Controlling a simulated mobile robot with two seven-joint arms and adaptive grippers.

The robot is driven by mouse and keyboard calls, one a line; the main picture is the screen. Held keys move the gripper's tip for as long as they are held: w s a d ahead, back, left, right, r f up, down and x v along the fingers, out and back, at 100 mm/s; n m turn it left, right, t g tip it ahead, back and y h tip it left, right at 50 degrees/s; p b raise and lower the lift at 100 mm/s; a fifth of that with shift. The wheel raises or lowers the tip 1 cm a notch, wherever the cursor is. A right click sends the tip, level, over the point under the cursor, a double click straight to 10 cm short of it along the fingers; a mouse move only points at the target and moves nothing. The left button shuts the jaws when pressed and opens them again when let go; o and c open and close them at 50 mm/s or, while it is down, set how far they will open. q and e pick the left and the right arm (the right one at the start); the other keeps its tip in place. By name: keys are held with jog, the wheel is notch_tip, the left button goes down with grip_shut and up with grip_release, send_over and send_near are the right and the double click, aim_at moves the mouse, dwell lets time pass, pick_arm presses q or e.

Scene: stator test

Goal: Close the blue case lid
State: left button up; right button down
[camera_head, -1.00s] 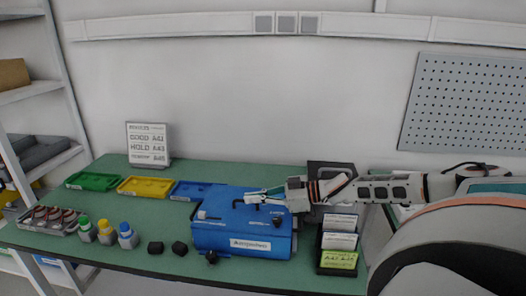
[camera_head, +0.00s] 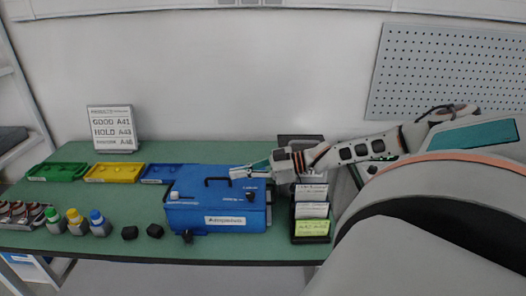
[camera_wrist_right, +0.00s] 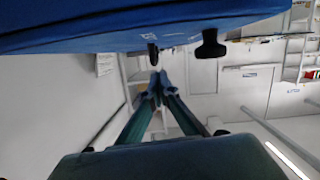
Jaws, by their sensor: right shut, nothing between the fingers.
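The blue case (camera_head: 190,214) stands on the green bench near its front edge, with a white label on its front face. Its top carries a black handle (camera_head: 217,181) and small knobs. I see no lid standing up; whether the top is fully down I cannot tell. My right gripper (camera_head: 238,172) comes in from the right, shut and empty, at the back right of the case top. Contact is unclear. In the right wrist view its fingertips (camera_wrist_right: 157,84) are together, below a blue surface of the case (camera_wrist_right: 150,22) in the picture. My left gripper is not in view.
Green (camera_head: 57,171), yellow (camera_head: 114,173) and blue (camera_head: 160,174) trays lie left of and behind the case. Several bottles (camera_head: 76,222) and two black blocks (camera_head: 140,232) stand left. A black card holder (camera_head: 309,239) stands close right. A sign (camera_head: 112,130) stands at the back.

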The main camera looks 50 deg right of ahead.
jog(key=shift+v, duration=3.9)
jog(key=shift+w+r, duration=0.1)
